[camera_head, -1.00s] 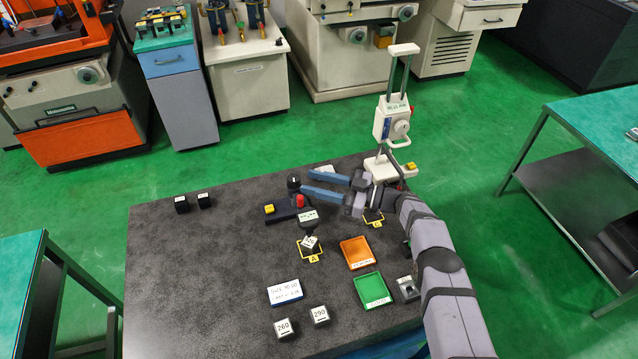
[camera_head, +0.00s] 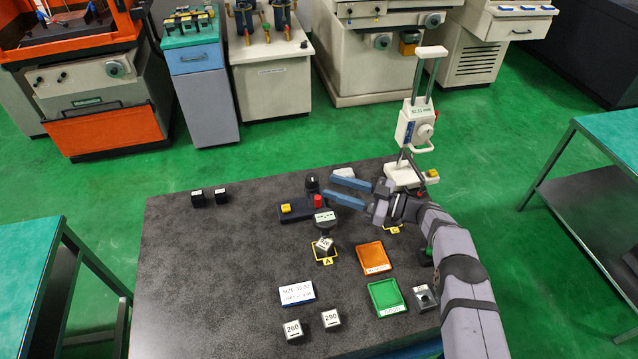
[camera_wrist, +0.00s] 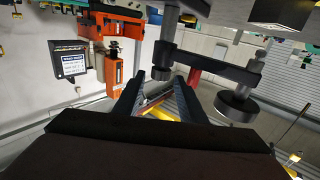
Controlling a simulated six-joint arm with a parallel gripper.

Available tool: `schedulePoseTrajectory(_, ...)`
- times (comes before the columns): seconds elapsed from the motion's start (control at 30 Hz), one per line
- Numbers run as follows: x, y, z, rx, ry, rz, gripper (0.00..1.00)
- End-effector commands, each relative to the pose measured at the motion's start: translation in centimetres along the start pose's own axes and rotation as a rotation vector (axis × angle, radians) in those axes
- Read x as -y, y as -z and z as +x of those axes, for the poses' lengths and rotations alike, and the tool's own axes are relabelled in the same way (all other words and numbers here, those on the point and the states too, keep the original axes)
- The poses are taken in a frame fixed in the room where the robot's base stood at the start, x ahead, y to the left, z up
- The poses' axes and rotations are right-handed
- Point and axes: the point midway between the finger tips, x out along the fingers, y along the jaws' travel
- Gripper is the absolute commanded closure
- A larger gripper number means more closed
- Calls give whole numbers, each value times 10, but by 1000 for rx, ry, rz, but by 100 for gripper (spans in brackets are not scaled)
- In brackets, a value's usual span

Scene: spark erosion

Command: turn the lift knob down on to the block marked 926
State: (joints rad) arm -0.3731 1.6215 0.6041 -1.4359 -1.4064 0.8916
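My gripper (camera_head: 332,183) is open over the far part of the dark table. Its two blue fingers point left, towards a short black knob (camera_head: 312,182) on a dark fixture (camera_head: 296,211) with a yellow and a red button. The knob is just past the fingertips. In the wrist view a dark cylinder (camera_wrist: 161,73), probably this knob, shows between the fingertips (camera_wrist: 158,88); I cannot tell whether they touch it. A round dark head (camera_head: 325,217) stands out from the fixture above a light-topped block (camera_head: 323,244) on pad A. The block's marking is too small to read.
An orange tray (camera_head: 374,270), a green tray (camera_head: 404,310) and a white note card (camera_head: 296,293) lie nearer. Blocks 260 (camera_head: 293,331) and 290 (camera_head: 331,320) stand in front. A white column device (camera_head: 415,125) stands behind my arm. The table's left half is mostly clear.

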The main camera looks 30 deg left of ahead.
Motion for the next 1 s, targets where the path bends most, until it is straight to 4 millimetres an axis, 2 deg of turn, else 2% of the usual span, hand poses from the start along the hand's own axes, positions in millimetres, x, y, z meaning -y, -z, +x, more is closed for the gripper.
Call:
schedulePoseTrajectory(0.03,-3,-9,1,-4,0,-16,63)
schedulePoseTrajectory(0.1,-8,-9,2,-10,0,-44,63)
schedulePoseTrajectory(0.43,-26,18,7,-41,3,-193,63)
schedulePoseTrajectory(0.63,-21,33,6,-46,4,-239,63)
schedulePoseTrajectory(0.8,-7,46,3,-32,3,-193,63)
schedulePoseTrajectory(0.87,-3,43,2,-22,3,-147,63)
schedulePoseTrajectory(1.0,4,17,1,0,0,-41,63)
